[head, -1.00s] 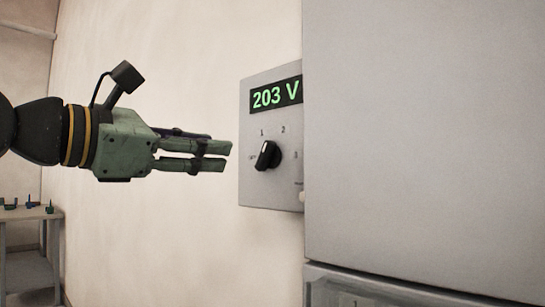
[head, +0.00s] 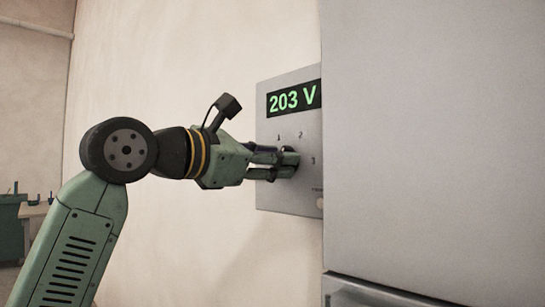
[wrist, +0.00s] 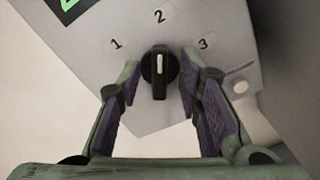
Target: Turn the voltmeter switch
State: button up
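The voltmeter panel (head: 290,200) is a grey box on the wall, and its green display (head: 293,99) reads 203 V. In the wrist view the black switch (wrist: 159,72) has a white mark and sits below the labels 1, 2 and 3, its mark toward 2. My gripper (wrist: 161,66) is open, with one finger on each side of the switch. A gap shows between each finger and the knob. In the head view my gripper (head: 287,164) reaches the panel and its fingers mostly hide the switch.
A large grey cabinet (head: 435,150) stands close on the right of the panel. A small pale button (wrist: 240,87) is on the panel near the right finger. A table (head: 33,212) with small items is at the far left.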

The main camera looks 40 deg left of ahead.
jog(key=shift+c, duration=0.6)
grip_shut()
jog(key=shift+m, duration=0.4)
jog(key=m, duration=0.3)
jog(key=m+p, duration=0.1)
jog(key=m, duration=0.3)
jog(key=m+p, duration=0.1)
jog(key=m, duration=0.3)
jog(key=shift+d+f, duration=0.15)
jog(key=shift+f, duration=0.1)
jog(key=shift+m, duration=0.3)
